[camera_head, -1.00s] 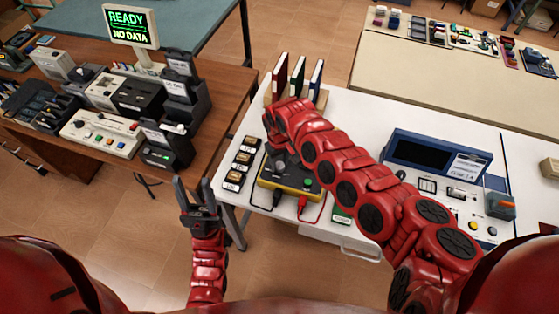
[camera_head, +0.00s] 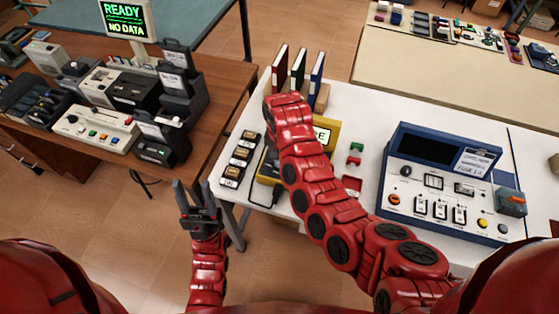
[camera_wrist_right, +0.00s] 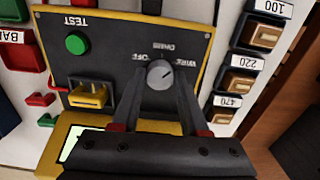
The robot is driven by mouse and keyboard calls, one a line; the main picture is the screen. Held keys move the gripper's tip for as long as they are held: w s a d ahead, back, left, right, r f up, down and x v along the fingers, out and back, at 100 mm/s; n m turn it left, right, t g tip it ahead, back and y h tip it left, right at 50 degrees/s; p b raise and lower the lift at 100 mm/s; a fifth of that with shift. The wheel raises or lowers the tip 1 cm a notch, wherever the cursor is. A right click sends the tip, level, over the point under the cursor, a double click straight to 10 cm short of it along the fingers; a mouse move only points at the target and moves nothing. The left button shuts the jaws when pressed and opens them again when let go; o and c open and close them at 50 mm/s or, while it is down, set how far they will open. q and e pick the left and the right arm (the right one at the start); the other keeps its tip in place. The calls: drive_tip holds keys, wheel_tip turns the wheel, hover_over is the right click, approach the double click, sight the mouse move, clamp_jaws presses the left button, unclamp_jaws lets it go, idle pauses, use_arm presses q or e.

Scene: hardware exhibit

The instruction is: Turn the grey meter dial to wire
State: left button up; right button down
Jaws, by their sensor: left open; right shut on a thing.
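The grey dial (camera_wrist_right: 160,74) sits on the black face of the yellow-edged meter (camera_wrist_right: 118,55) in the right wrist view. The labels OFF, OHMS and WIRE surround it, upside down there. A light mark on the dial seems to point towards WIRE, but it is small. My right gripper (camera_wrist_right: 161,80) is shut on the dial, one finger on each side. In the head view my right arm hides the gripper, the dial and most of the meter (camera_head: 266,178); a yellow-framed display ending in "E" shows beside the arm. My left gripper (camera_head: 193,196) is open and empty, off the white table's left edge.
Several labelled black blocks (camera_head: 237,160) stand left of the meter. Upright books (camera_head: 298,70) are behind it. Small red and green pieces (camera_head: 355,154) lie to its right, then a blue-framed panel (camera_head: 445,180). A brown desk with devices (camera_head: 100,130) is at left.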

drive_tip(key=shift+m, duration=0.3)
idle(0.4)
drive_tip(key=shift+c, duration=2.1)
unclamp_jaws()
drive_tip(key=shift+r+b, duration=0.3)
drive_tip(key=shift+r, duration=0.05)
wheel_tip(320, 180, up, 17)
drive_tip(key=p, duration=0.3)
drive_tip(key=shift+f+p, duration=0.2)
drive_tip(key=shift+p, duration=0.2)
